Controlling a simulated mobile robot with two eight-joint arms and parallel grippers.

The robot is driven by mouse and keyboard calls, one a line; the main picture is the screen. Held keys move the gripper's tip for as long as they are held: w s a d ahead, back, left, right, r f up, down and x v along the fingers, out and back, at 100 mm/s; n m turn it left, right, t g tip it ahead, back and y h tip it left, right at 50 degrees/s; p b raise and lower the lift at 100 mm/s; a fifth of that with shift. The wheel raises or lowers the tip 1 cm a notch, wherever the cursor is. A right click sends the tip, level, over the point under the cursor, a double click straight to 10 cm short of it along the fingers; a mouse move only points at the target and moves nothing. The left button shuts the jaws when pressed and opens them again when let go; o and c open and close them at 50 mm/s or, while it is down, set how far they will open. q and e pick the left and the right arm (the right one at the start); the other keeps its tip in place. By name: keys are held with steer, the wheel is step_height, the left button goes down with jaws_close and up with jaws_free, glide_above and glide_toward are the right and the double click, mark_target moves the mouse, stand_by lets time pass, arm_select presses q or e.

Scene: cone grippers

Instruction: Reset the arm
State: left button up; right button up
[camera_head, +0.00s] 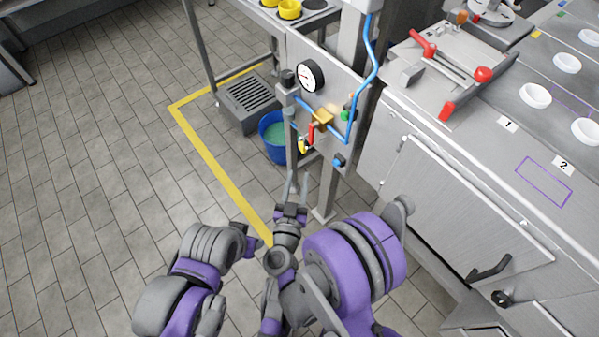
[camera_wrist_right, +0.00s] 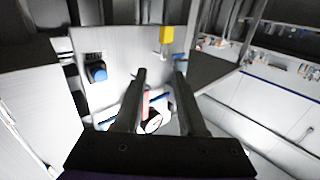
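My right gripper (camera_head: 293,182) is in front of the valve panel (camera_head: 330,85), low and near the post under it. In the right wrist view its two fingers (camera_wrist_right: 160,85) stand apart, with no object clearly held between them. A panel with a blue knob and a round gauge (camera_wrist_right: 152,122) shows beyond and between the fingers. My left arm is folded at the lower left of the head view. Its dark end, the left gripper (camera_head: 247,236), is small and partly hidden, so its fingers cannot be made out.
The panel carries a gauge (camera_head: 310,76), a red lever (camera_head: 311,133) and blue pipes. A blue bucket (camera_head: 272,150) stands below it, beside a floor grate (camera_head: 252,100). A steel counter with white bowls (camera_head: 536,95) is at the right. The tiled floor at left is clear.

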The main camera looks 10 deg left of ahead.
steer(key=shift+s+r, duration=0.15)
steer(key=shift+s, duration=0.15)
